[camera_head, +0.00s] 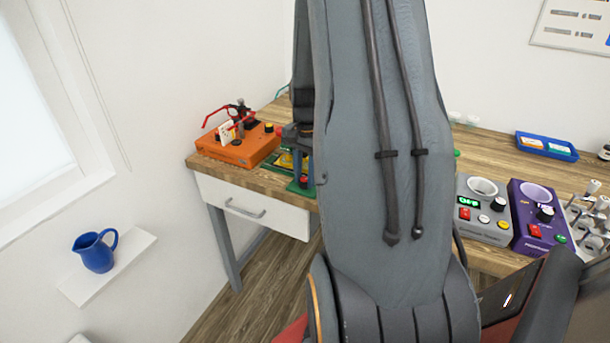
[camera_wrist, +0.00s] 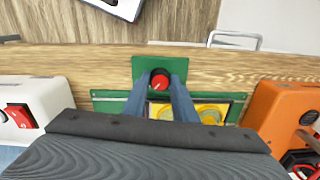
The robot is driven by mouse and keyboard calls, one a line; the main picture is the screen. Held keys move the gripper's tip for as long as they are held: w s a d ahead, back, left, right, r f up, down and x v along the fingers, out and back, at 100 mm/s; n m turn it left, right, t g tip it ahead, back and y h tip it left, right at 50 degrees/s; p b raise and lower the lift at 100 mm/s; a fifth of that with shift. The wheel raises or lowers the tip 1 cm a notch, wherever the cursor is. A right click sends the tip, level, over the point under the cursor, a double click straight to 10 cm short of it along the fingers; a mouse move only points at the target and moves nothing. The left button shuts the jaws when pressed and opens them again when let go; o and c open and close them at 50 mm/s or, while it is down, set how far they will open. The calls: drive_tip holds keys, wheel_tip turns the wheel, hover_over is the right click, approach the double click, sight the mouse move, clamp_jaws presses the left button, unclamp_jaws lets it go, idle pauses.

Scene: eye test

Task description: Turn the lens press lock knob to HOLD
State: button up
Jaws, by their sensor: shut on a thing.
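The lens press appears to be the green-based device (camera_wrist: 144,64) at the table's front edge. Its red knob (camera_wrist: 160,79) sits on a dark round collar at the front of the green base. My gripper (camera_wrist: 161,84) has its two blue-grey fingers on either side of the knob, shut on it. A pale mark shows on the knob, but I cannot read its setting or any HOLD label. In the head view the red knob (camera_head: 303,180) and green base (camera_head: 294,187) show at the table edge, with my arm hiding much of the press.
An orange device (camera_wrist: 272,106) with red levers stands close on the right in the wrist view. A pale unit with a red switch (camera_wrist: 20,116) stands on the left. In the head view, a grey unit (camera_head: 478,229) and a purple unit (camera_head: 519,239) stand right of my arm.

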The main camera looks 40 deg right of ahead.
sight(306, 180)
drive_tip(key=shift+w+d+m, duration=0.1)
drive_tip(key=shift+m, duration=0.3)
drive_tip(key=o, duration=0.8)
drive_tip(key=shift+c, duration=0.2)
drive_tip(key=shift+s+r+b, duration=0.2)
drive_tip(key=shift+r+b, duration=0.7)
drive_tip(key=shift+r, duration=3.05)
drive_tip(key=s+a+f+n, duration=0.1)
drive_tip(key=s+a+n, duration=0.2)
drive_tip(key=a, duration=0.6)
drive_tip(key=s+a+n, duration=0.3)
drive_tip(key=a+n, duration=0.4)
drive_tip(key=a, duration=0.3)
drive_tip(key=s+a+f+n+t, duration=0.1)
drive_tip(key=s+a+n, duration=0.2)
drive_tip(key=a, duration=0.6)
drive_tip(key=n, duration=0.2)
drive_tip(key=shift+s+a+f+n, duration=0.15)
drive_tip(key=shift+a+f+n, duration=0.15)
drive_tip(key=shift+a, duration=0.05)
